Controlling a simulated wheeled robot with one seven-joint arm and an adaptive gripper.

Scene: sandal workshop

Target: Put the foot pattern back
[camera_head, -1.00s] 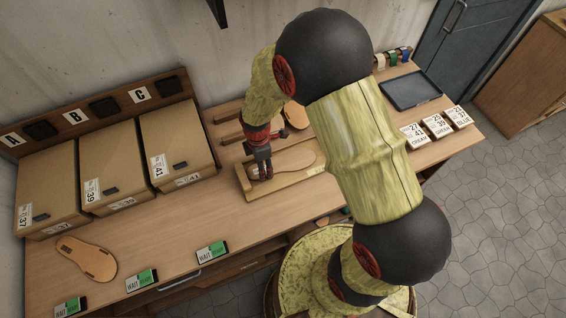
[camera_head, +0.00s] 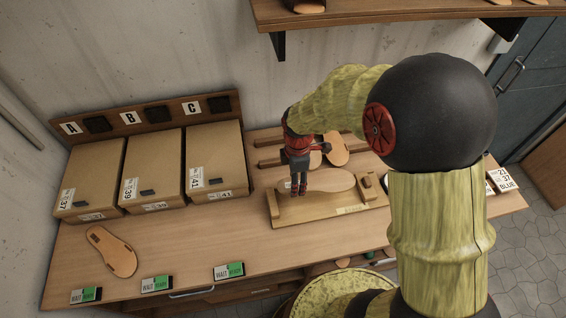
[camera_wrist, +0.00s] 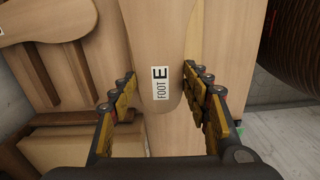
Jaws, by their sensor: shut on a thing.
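The foot pattern is a pale wooden sole shape (camera_head: 332,180), with a label reading "FOOT E" in the wrist view (camera_wrist: 162,50). My gripper (camera_head: 298,188) is shut on its left end in the head view. In the wrist view the fingers (camera_wrist: 158,95) lie on both sides of its narrow end. The pattern is over a shallow wooden fixture (camera_head: 320,212) with upright blocks at its ends. It looks slightly raised, but I cannot tell the gap for sure. Wooden rails (camera_head: 272,140) with sole shapes (camera_head: 337,146) lie behind the fixture.
Three cardboard boxes (camera_head: 216,160) stand at the left under letters A, B and C. A tan sole (camera_head: 112,252) and several wait/ready signs (camera_head: 229,271) lie along the front of the bench. A wall shelf (camera_head: 400,14) hangs above. My arm hides much of the right side.

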